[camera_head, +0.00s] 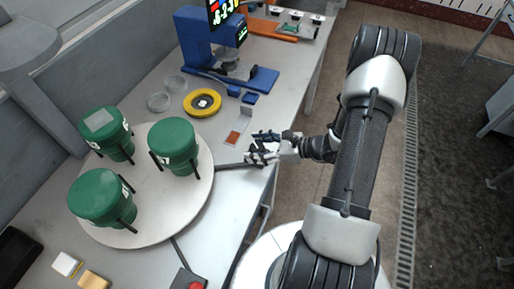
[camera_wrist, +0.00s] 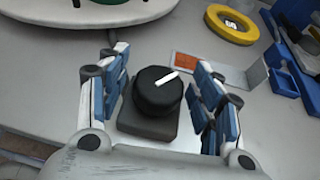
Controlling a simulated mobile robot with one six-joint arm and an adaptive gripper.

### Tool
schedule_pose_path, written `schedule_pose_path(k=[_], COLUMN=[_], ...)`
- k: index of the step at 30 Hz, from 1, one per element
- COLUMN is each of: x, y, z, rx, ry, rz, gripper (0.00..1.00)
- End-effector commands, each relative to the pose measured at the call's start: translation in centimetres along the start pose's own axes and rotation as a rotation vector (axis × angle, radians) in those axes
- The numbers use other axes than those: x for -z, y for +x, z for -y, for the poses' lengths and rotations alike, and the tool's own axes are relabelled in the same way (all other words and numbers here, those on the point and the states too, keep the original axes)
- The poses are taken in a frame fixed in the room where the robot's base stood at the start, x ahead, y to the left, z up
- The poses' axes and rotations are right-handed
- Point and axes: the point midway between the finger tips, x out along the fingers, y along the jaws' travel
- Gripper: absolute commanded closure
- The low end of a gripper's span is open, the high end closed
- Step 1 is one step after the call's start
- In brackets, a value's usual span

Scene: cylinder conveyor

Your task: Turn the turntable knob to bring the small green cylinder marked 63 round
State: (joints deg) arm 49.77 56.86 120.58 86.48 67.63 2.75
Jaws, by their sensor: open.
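The black turntable knob (camera_wrist: 157,91) has a white pointer line and sits on a dark square base in the wrist view. My gripper (camera_wrist: 160,84) is open, with one finger on each side of the knob; I cannot tell whether they touch it. In the head view my gripper (camera_head: 262,148) is low over the table, right of the turntable, and hides the knob. The round white turntable (camera_head: 193,204) carries three green cylinders: back left (camera_head: 107,134), right (camera_head: 173,146) and front (camera_head: 101,197). Their white labels are too small to read, so I cannot tell which is 63.
A yellow ring (camera_head: 203,103) and clear dishes (camera_head: 159,102) lie behind the turntable. A blue machine (camera_head: 209,45) stands at the back. A small plate with an orange patch (camera_head: 234,137) lies near my gripper. A red button (camera_head: 194,284) is at the front.

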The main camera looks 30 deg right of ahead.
Motion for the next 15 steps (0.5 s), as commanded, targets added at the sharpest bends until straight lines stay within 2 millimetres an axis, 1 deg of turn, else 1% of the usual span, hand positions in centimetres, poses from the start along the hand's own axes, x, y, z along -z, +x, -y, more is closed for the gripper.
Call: schedule_pose_path(k=[8, 15], x=[-0.01, -0.01], y=[0.16, 0.15], z=[0.02, 0.02], rx=[0.001, 0.001], ry=[0.000, 0.000], rz=[0.000, 0.000], gripper=[0.40, 0.56])
